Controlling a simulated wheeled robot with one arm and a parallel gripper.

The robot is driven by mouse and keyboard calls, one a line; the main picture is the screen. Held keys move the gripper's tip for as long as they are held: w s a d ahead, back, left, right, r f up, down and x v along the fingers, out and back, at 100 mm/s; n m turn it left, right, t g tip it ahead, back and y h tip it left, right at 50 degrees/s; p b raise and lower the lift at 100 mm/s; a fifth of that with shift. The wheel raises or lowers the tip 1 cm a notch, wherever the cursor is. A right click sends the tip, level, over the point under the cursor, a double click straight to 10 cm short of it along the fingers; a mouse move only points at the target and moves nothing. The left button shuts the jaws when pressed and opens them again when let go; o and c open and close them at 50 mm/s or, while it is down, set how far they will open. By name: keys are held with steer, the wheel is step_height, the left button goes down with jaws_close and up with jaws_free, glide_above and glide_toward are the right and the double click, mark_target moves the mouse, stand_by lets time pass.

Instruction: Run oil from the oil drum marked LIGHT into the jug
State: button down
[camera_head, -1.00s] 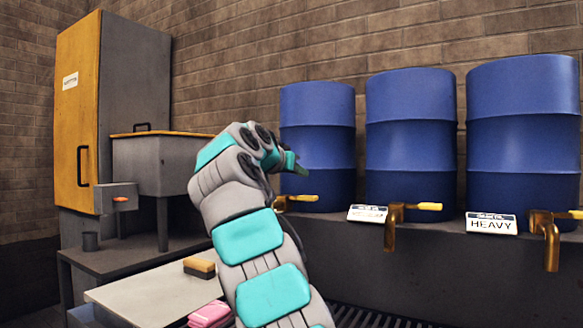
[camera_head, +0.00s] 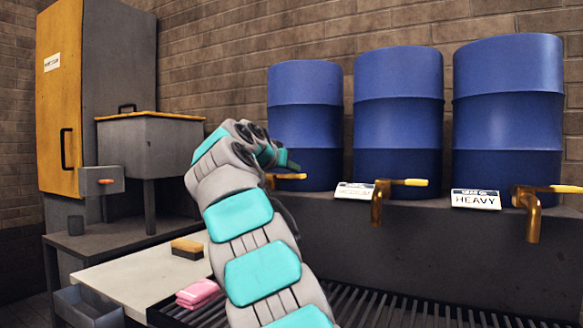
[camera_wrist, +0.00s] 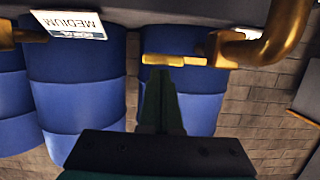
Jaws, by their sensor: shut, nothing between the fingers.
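Three blue drums stand in a row on a dark ledge. The leftmost drum (camera_head: 305,110) has its label hidden behind my arm; no LIGHT marking shows. Its yellow tap handle (camera_head: 290,176) is just below my gripper's tip. My gripper (camera_head: 290,165) is shut and empty. In the wrist view, which is upside down, the gripper's fingertips (camera_wrist: 160,72) are close to that yellow handle (camera_wrist: 175,60); I cannot tell whether they touch. The brass spout (camera_wrist: 275,40) bends beside it.
The middle drum (camera_head: 398,110) reads MEDIUM on its label (camera_wrist: 70,24) in the wrist view; the right drum (camera_head: 508,105) has a HEAVY label (camera_head: 476,199). A bench with a yellow-brown block (camera_head: 187,247) and pink cloth (camera_head: 199,292) lies left of my arm, beside a slatted grate (camera_head: 400,308).

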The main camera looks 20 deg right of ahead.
mark_target(294, 178)
steer(key=f+m+b, duration=0.1)
steer(key=b, duration=0.1)
steer(key=f+m+b, duration=0.1)
steer(key=b, duration=0.1)
steer(key=f+m+t+y+b, duration=0.1)
steer(key=b, duration=0.2)
steer(key=shift+s+d, duration=0.15)
steer(key=shift+s, duration=0.1)
steer(key=shift+m, duration=0.4)
steer(key=shift+r, duration=0.2)
stand_by(2.0)
steer(key=s+a+r, duration=0.6)
steer(key=s, duration=0.1)
steer(key=shift+s+a, duration=0.2)
steer(key=shift+s, duration=0.1)
